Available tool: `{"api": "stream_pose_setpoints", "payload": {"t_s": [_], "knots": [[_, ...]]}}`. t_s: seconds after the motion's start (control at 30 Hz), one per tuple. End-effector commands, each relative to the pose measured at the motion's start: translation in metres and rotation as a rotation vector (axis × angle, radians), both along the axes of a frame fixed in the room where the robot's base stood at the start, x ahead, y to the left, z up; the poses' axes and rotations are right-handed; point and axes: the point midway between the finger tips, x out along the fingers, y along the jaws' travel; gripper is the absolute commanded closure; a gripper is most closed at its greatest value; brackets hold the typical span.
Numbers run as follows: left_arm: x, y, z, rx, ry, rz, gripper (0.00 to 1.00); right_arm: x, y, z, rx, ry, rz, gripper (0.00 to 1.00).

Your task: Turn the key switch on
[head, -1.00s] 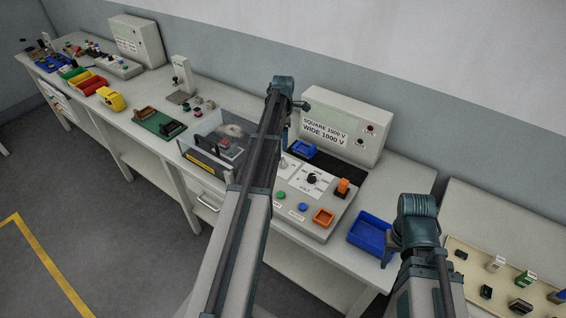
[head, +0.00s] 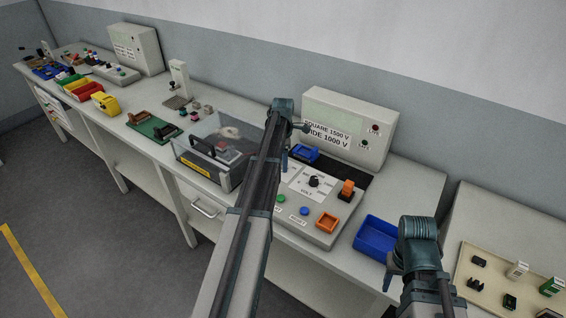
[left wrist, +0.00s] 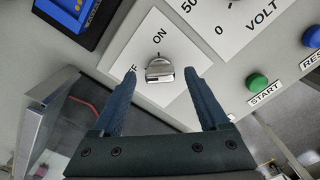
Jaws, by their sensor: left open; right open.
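The key switch (left wrist: 160,68) is a silver key on a white plate marked ON, with a second label partly hidden by a finger. In the left wrist view its flat grip lies roughly crosswise; I cannot tell for sure which label it points to. My left gripper (left wrist: 160,73) is open, with one finger on each side of the key and no clear contact. In the head view my left arm (head: 270,160) covers the key. My right gripper (head: 392,279) hangs empty at the bench's front edge, right of the panel, mostly hidden by its wrist.
The panel holds a VOLT dial (head: 314,181), an orange switch (head: 347,188), a green START button (left wrist: 257,82) and a blue button (head: 304,211). A clear-walled box (head: 215,155) stands close left. A blue tray (head: 376,238) lies right, and a grey meter box (head: 350,128) behind.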

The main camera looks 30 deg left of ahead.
Motion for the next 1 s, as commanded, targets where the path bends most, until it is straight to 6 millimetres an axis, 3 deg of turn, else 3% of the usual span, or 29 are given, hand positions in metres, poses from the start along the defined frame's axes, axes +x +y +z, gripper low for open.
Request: {"api": "stream_pose_setpoints", "payload": {"t_s": [0.07,0.5,0.77,1.0], "knots": [[0.0000,0.0000,0.0005,0.000,0.000,0.000,0.22,0.0000,0.0001,0.0005,0.000,0.000,0.000,0.50],[0.0000,0.0000,0.0004,0.000,0.000,0.000,1.00,0.0000,0.0000,0.0004,0.000,0.000,0.000,0.50],[-0.0001,0.0001,0.0004,0.000,0.000,-0.020,1.00,0.0000,0.0000,0.0004,0.000,0.000,0.000,0.50],[0.0001,0.0001,0.0004,0.000,0.000,-0.138,1.00,0.0000,0.0000,0.0003,0.000,0.000,0.000,0.50]]}}
